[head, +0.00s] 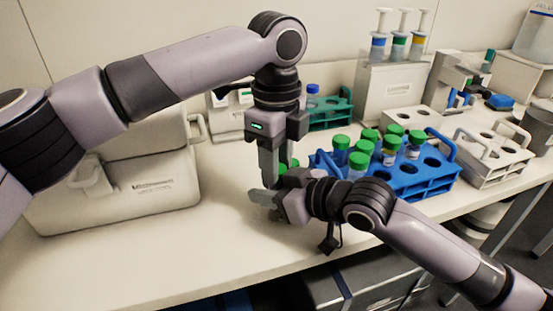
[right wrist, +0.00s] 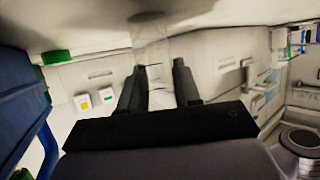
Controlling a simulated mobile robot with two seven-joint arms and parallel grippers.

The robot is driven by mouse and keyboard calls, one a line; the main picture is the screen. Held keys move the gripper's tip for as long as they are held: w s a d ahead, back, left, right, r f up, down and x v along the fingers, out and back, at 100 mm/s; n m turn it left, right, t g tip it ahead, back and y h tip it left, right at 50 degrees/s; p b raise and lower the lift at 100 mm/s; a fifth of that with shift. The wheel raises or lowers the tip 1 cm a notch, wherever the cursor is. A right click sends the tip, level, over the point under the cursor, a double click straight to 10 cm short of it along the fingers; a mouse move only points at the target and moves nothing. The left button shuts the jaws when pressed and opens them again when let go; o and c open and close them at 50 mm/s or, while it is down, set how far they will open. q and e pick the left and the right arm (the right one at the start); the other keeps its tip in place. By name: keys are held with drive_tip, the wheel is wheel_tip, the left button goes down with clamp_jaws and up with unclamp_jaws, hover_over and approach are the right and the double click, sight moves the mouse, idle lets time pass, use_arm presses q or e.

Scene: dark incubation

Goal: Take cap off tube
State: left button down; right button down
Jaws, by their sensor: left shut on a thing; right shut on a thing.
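My left gripper (head: 280,166) points straight down, shut on a green cap (head: 287,164) that is mostly hidden between its fingers. My right gripper (head: 268,198) reaches in from the right just below it, near the front of the bench. In the right wrist view a pale, see-through tube (right wrist: 158,78) stands between the right fingers, which are shut on it. In the head view the tube is hidden by the grippers, so I cannot tell whether cap and tube still touch.
A blue rack (head: 425,186) with several green-capped tubes stands right of my grippers. A teal rack (head: 335,119) is behind, and a white rack (head: 485,165) is farther right. A cream case (head: 120,195) stands at left. The bench front between case and grippers is clear.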

use_arm(q)
drive_tip(key=c, duration=0.8)
unclamp_jaws()
drive_tip(key=shift+r, duration=2.35)
wheel_tip(320, 180, up, 3)
drive_tip(key=m, duration=0.3)
drive_tip(key=shift+f, duration=3.9)
clamp_jaws()
drive_tip(key=shift+n, duration=1.4)
